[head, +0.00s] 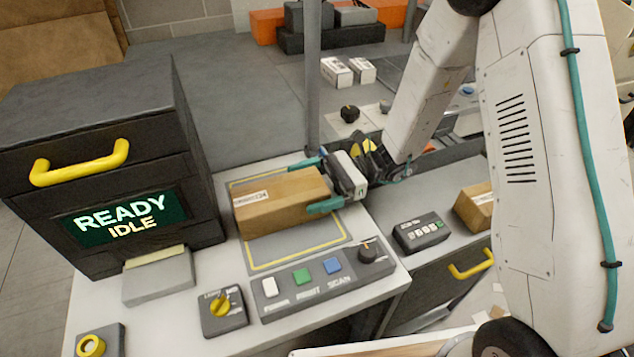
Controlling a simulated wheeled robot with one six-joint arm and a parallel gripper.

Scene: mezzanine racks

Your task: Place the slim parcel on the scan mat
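The slim parcel, a long brown cardboard box (278,207) with a white label at its left end, is over the grey, yellow-bordered scan mat (300,240). It lies lengthwise, and much of the mat is hidden beneath and behind it. I cannot tell whether its underside touches the mat or is slightly above it. My gripper (316,184) reaches in from the right. Its teal fingers lie along the parcel's far and near long sides at the right end, and it appears shut on the parcel.
A dark cabinet (125,258) with a "READY IDLE" screen stands left of the mat. A button panel (317,284) lies in front. A grey post (312,80) rises behind. Another brown parcel (470,212) and a small keypad (421,232) are to the right.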

